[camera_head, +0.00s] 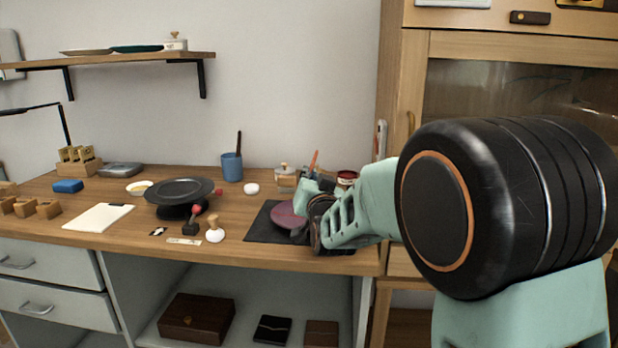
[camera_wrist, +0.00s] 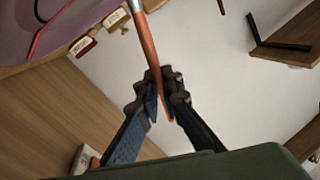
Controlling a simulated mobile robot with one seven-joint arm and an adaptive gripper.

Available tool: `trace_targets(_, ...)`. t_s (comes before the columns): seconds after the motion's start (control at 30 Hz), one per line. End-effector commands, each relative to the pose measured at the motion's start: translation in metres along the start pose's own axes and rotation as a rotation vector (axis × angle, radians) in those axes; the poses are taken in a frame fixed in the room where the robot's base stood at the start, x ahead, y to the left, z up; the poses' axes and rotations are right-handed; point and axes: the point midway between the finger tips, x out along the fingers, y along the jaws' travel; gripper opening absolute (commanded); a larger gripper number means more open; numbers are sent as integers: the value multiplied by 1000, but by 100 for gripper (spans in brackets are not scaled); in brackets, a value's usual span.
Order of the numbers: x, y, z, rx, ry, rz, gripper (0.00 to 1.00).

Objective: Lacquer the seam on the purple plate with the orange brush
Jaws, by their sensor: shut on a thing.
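My gripper (camera_wrist: 167,82) is shut on the orange brush (camera_wrist: 147,42); the handle passes between the fingertips. The brush's metal collar is at the top edge of the wrist view and its bristles are out of frame. In the head view the brush (camera_head: 314,160) sticks up above my gripper (camera_head: 308,205). The purple plate (camera_head: 284,214) lies on a dark mat (camera_head: 262,228), partly hidden by my gripper. It also fills the upper left of the wrist view (camera_wrist: 75,18), where a red curved line and a dark line show on it. I cannot tell whether the bristles touch it.
A labelled jar (camera_head: 286,178) and a red-topped pot (camera_head: 347,176) stand behind my gripper. A blue cup (camera_head: 231,168), a white round piece (camera_head: 251,188), a black turntable (camera_head: 180,189) and a red-knobbed tool (camera_head: 192,226) stand to the left. A tall cabinet (camera_head: 392,120) is at right.

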Motion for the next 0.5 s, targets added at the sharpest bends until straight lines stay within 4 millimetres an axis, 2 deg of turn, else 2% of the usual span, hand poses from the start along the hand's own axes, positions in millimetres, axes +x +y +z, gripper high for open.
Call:
trace_targets(0.17, 2, -1, -6, 0, -1, 1, 0)
trace_targets(0.2, 2, -4, -15, 0, 4, -1, 0)
trace_targets(0.5, 5, -6, -26, -1, 0, 0, 0)
